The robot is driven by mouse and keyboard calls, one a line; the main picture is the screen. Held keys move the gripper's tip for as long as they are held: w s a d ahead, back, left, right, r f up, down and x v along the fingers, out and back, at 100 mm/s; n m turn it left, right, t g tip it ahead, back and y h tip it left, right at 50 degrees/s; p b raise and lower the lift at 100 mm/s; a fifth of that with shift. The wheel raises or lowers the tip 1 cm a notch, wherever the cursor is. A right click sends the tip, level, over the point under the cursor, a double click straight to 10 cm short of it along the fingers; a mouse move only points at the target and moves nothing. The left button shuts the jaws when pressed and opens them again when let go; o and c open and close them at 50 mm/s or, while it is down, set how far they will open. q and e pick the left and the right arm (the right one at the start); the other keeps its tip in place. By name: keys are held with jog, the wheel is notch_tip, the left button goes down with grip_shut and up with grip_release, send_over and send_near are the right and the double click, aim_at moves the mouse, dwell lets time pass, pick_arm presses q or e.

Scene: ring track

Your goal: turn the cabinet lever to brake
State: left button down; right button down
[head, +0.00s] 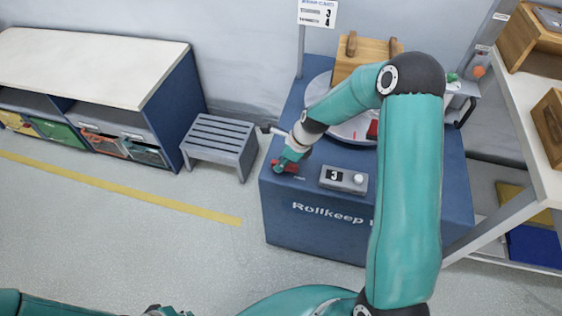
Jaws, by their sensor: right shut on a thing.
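The blue cabinet (318,237), lettered "Rollkeep", stands right of centre. A small red lever (284,167) is at the left of its top, near the front edge. My right gripper (288,162) reaches down from above and is shut on the lever. The fingers partly cover it, and its marked positions are too small to read. My left arm lies along the bottom left edge. Its gripper (166,311) shows only in part there, away from the cabinet, and its fingers cannot be made out.
A display box (344,179) reading "3" sits right of the lever. A round grey plate (317,88) and a wooden box (364,54) are behind, partly hidden by my right arm. A grey slatted stool (220,138) stands left; a white shelf (528,130) stands right.

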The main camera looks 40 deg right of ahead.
jog(key=shift+n, duration=0.3)
jog(key=n, duration=0.1)
jog(key=n+g+y, duration=0.1)
jog(key=n, duration=0.1)
jog(key=shift+w+d, duration=0.15)
jog(key=shift+d, duration=0.05)
jog(key=n, duration=0.2)
jog(key=n+g, duration=0.1)
jog(key=n, duration=0.1)
jog(key=n+g, duration=0.1)
jog(key=shift+w+n+y, duration=0.25)
jog(key=shift+n+y, duration=0.05)
jog(key=shift+n, duration=0.1)
jog(key=n+g, duration=0.1)
jog(key=n, duration=0.3)
jog(key=shift+w+g, duration=0.15)
jog(key=shift+g, duration=0.25)
jog(key=n+g+h, duration=0.1)
jog(key=n, duration=0.3)
jog(key=shift+w+n, duration=0.15)
jog(key=shift+n, duration=0.15)
jog(key=shift+g, duration=0.3)
jog(key=c, duration=1.1)
grip_release()
jog(key=shift+a, duration=0.1)
